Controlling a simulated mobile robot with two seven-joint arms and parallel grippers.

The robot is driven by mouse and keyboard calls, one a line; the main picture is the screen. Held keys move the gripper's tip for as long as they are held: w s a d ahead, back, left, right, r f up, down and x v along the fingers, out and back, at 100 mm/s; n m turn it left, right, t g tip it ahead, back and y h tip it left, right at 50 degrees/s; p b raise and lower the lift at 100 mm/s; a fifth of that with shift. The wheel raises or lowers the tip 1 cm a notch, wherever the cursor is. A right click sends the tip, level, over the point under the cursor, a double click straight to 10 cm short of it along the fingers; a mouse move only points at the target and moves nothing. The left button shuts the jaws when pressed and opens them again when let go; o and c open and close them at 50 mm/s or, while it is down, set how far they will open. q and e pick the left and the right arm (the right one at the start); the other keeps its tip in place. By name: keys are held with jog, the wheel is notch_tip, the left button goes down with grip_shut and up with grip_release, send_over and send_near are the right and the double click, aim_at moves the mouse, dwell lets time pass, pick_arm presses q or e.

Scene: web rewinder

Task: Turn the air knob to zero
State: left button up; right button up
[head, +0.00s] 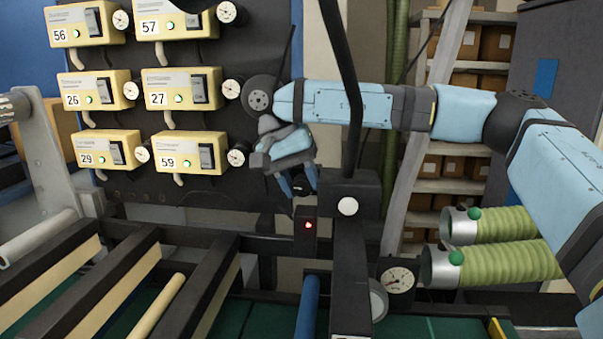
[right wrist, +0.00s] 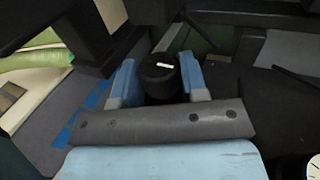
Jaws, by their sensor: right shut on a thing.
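The air knob (right wrist: 160,82) is a black round knob with a short white mark on its face. It sits between the two blue fingers of my right gripper (right wrist: 159,75) in the right wrist view. The white mark lies nearly level across the picture there. In the head view my right gripper (head: 299,184) points down at the machine's dark frame, shut on the knob (head: 301,187), which is small and partly hidden by the fingers. Any scale around the knob cannot be read. My left gripper is in neither view.
A dark panel with several yellow numbered control boxes (head: 105,90) and small gauges stands left of my right arm. Below the gripper are a black box with a red light (head: 308,225) and a pressure gauge (head: 397,279). Green hoses (head: 500,262) lie to the right.

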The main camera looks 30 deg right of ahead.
aim_at(300, 176)
jog(key=shift+g+h, duration=0.6)
jog(key=shift+h, duration=0.1)
jog(key=o, duration=0.9)
jog(key=shift+r, duration=0.15)
notch_tip(300, 176, up, 20)
jog(key=shift+f, duration=0.1)
